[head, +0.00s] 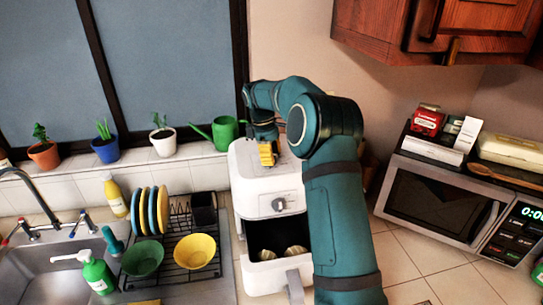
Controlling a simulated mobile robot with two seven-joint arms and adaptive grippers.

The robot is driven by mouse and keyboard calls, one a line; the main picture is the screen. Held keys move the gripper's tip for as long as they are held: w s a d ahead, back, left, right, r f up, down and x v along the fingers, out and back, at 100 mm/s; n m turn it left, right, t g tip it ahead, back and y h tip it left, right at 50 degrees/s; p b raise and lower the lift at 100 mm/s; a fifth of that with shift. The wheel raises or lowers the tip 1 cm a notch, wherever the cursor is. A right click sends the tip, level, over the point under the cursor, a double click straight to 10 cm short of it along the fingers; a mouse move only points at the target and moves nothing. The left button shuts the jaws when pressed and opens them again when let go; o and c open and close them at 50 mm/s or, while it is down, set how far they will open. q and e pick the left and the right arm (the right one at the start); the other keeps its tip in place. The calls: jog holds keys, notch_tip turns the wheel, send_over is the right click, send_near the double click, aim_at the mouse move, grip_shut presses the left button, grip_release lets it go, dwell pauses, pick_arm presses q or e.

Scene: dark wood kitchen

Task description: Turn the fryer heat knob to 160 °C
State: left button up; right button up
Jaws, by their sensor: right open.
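The white fryer (243,183) stands on the counter at the middle of the head view. Its grey round heat knob (279,204) is on the front face, above the open drawer (263,278). The drawer holds pale food pieces. The knob's scale is too small to read. My right arm reaches in from the lower right and bends over the fryer. My right gripper (266,150) is open, pointing down over the fryer's top, above and behind the knob and apart from it. Yellow parts show at its tip. My left gripper is not in view.
A dish rack (178,262) with bowls and plates stands left of the fryer, beside the sink (50,275). A microwave (437,208) is at the right. A green watering can (225,132) stands behind the fryer on the sill. A cabinet (470,28) hangs upper right.

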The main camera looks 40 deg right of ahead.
jog(key=shift+s+d+v, duration=0.1)
jog(key=shift+s+v, duration=0.1)
jog(key=shift+v, duration=0.95)
jog(key=shift+s+d+v, duration=0.15)
jog(key=shift+s+v, duration=0.05)
jog(key=shift+v, duration=0.9)
jog(key=shift+s+d+v, duration=0.1)
jog(key=shift+s+v, duration=0.1)
jog(key=shift+v, duration=0.95)
jog(key=shift+r, duration=0.1)
